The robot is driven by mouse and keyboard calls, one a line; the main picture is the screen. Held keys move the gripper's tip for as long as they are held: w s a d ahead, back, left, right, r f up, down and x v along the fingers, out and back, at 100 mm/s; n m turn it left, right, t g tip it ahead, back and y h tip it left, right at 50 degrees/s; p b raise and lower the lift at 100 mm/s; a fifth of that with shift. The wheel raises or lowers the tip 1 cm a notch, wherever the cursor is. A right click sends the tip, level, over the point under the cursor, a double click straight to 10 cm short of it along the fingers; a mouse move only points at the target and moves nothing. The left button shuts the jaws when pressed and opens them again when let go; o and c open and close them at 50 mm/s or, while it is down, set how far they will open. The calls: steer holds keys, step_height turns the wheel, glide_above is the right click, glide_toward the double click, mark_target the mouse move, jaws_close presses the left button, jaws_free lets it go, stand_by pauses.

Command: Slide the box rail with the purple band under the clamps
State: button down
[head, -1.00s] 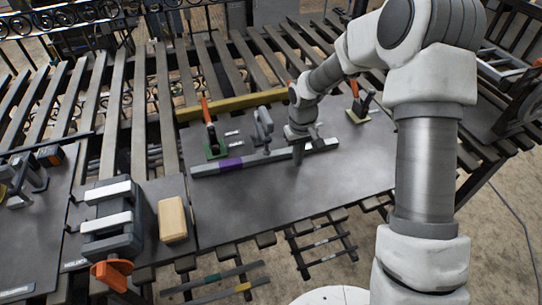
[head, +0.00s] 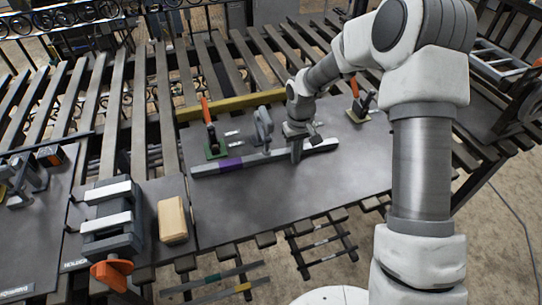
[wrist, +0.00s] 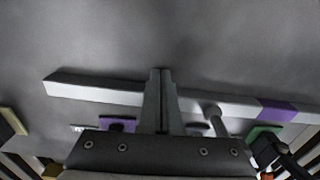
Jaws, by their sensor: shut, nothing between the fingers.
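The long grey box rail (head: 265,158) lies on the dark plate in front of the clamps, its purple band (head: 230,163) toward the left end. In the wrist view the rail (wrist: 95,90) runs across, with the band (wrist: 277,110) at right. A green-based clamp (head: 213,146) with an orange handle, a grey clamp (head: 263,130) and another orange-handled clamp (head: 359,106) stand behind the rail. My gripper (head: 296,159) is shut and empty, pointing down at the rail's near side, right of its middle. The fingertips (wrist: 160,72) cover part of the rail; contact cannot be told.
A yellow bar (head: 235,104) lies behind the clamps. A wooden block (head: 172,219) and a grey vise-like fixture (head: 112,220) with an orange knob stand at the left. The plate in front of the rail (head: 290,195) is clear.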

steer(key=shift+w+a, duration=0.2)
steer(key=shift+w, duration=0.25)
steer(key=shift+w+a, duration=0.2)
steer(key=shift+w, duration=0.25)
steer(key=shift+s+d, duration=0.25)
steer(key=shift+s, duration=0.35)
steer(key=shift+s+d, duration=0.25)
steer(key=shift+s, duration=0.3)
steer(key=shift+r, duration=0.1)
step_height(320, 180, up, 8)
steer(key=p, duration=0.5)
stand_by(0.3)
